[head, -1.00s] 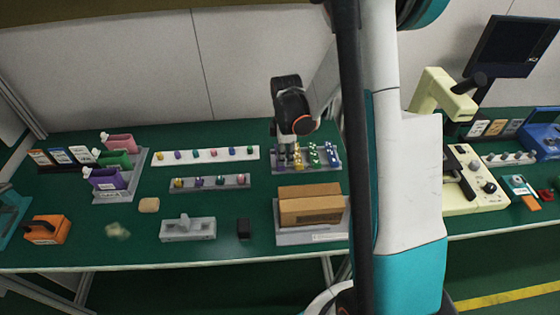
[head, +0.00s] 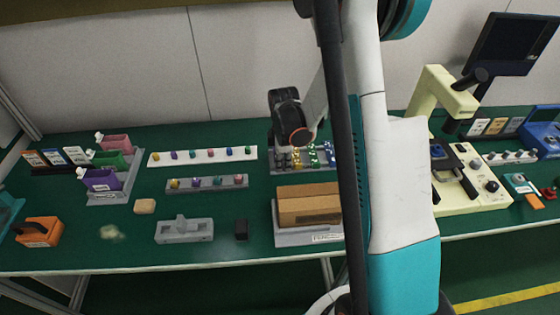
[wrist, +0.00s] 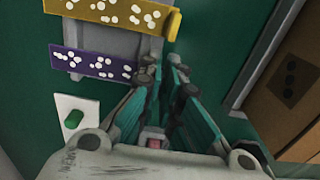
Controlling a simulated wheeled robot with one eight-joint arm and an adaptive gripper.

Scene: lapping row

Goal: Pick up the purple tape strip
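The purple tape strip (wrist: 105,66), dotted white, lies across a grey rack (wrist: 122,42) in the wrist view. Its right end meets the tip of the left finger; I cannot tell whether they touch. My gripper (wrist: 168,68) points down at the table with a narrow gap between its teal-sided fingers, and nothing shows held there. In the head view my gripper (head: 286,155) is over the left part of the strip rack (head: 303,171). The purple strip cannot be made out in that view.
A yellow strip (wrist: 125,12) lies beside the purple one. A white block with a green peg (wrist: 73,119) is at lower left. A cardboard box (head: 308,207) stands in front of the rack. Peg rows (head: 203,156) lie to the left.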

